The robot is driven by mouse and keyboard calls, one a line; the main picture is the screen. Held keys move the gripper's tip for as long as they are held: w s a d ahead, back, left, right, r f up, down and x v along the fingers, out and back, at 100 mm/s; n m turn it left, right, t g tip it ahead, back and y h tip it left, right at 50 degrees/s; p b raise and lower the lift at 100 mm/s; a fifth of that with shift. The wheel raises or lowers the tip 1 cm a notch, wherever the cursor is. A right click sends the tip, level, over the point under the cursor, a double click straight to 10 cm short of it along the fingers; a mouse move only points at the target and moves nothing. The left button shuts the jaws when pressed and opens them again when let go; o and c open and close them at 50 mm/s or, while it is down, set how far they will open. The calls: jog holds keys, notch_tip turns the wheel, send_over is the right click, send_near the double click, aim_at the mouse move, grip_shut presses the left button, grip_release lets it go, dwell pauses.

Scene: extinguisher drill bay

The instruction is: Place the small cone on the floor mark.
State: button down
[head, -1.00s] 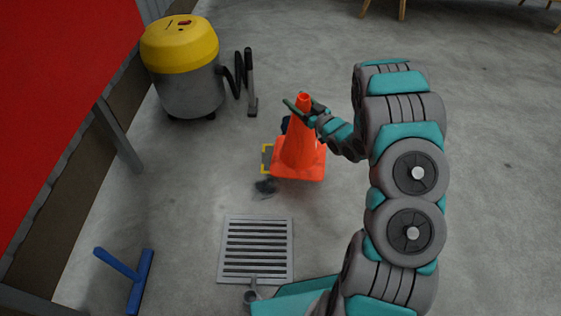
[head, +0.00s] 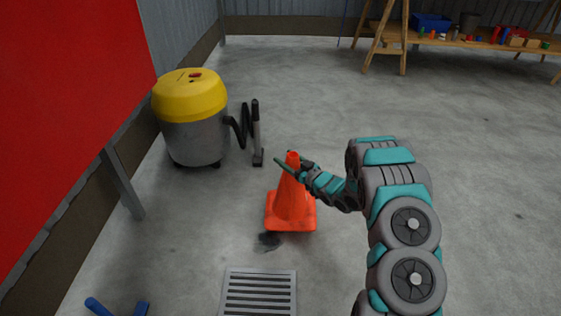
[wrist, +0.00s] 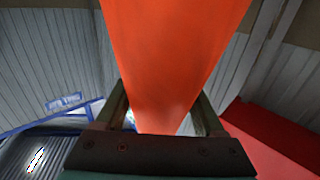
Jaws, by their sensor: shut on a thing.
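The small orange cone (head: 291,195) stands upright in the middle of the head view, its square base low over the floor. I cannot tell whether the base touches the floor. My gripper (head: 292,164) is shut on the cone near its tip, coming from the right. In the wrist view the cone (wrist: 172,60) runs up between the two fingers (wrist: 161,115). The yellow-edged floor mark does not show now; the cone's base appears to cover that spot.
A yellow and grey vacuum (head: 192,125) with a hose and nozzle (head: 257,140) stands behind left. A floor grate (head: 259,291) and a dark smudge (head: 269,240) lie in front. A blue-handled tool (head: 98,306) is at bottom left. A wooden bench (head: 475,42) stands far back; floor at right is clear.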

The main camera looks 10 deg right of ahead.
jog(key=w+a+f, duration=0.1)
jog(key=w+f, duration=0.3)
jog(key=shift+w+a, duration=0.35)
jog(key=shift+f+b, duration=0.1)
jog(key=shift+b, duration=0.2)
grip_release()
